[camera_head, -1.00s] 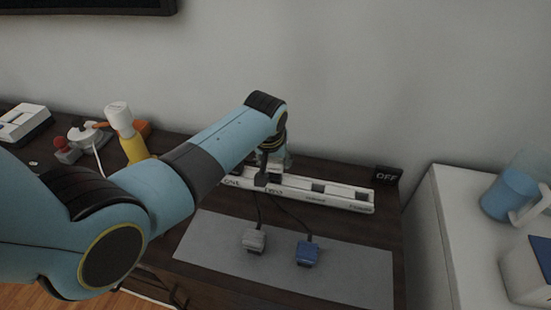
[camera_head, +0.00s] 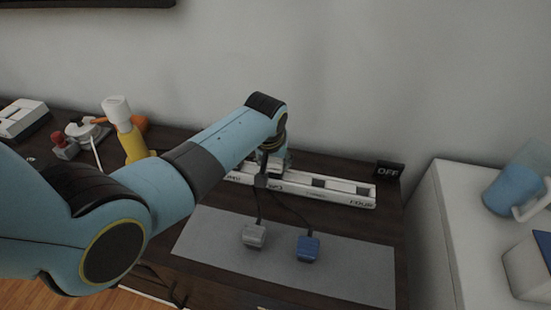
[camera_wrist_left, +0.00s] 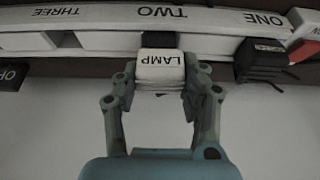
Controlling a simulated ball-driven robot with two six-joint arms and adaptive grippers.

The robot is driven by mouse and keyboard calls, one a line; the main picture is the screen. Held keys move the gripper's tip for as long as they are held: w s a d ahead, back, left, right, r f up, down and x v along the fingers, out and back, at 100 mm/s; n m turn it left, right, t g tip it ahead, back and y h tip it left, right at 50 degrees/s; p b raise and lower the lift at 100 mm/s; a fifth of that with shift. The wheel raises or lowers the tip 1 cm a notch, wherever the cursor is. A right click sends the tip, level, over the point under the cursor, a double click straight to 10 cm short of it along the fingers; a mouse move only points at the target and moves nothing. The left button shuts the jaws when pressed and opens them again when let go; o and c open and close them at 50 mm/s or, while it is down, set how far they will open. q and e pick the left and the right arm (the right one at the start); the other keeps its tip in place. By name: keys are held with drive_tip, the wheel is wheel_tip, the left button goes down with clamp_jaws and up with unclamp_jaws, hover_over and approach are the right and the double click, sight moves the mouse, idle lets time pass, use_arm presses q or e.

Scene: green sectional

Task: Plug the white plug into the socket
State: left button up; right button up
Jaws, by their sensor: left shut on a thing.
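My left gripper (camera_head: 272,166) reaches the white power strip (camera_head: 330,196) at the back of the dark table. In the left wrist view my left gripper (camera_wrist_left: 160,92) is shut on a white plug (camera_wrist_left: 160,66) labelled LAMP. The plug is close against the strip (camera_wrist_left: 105,17), at a dark opening (camera_wrist_left: 158,40) below the word TWO. I cannot tell how far it sits in that socket. In the head view the arm and gripper hide the plug. My right gripper is not in view.
A black plug (camera_wrist_left: 262,60) sits at the strip beside a red switch (camera_wrist_left: 303,50). A pale grey plug (camera_head: 254,236) and a blue plug (camera_head: 308,249) lie on the grey mat (camera_head: 345,268). A black OFF sign (camera_head: 388,172) stands right of the strip.

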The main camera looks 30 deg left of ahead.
use_arm(q)
drive_tip(key=shift+f+b, duration=0.65)
drive_tip(key=shift+f, duration=0.35)
drive_tip(key=o, duration=1.2)
drive_tip(key=shift+o, duration=0.2)
drive_tip(key=v, duration=1.2)
drive_tip(key=shift+s+f, duration=0.1)
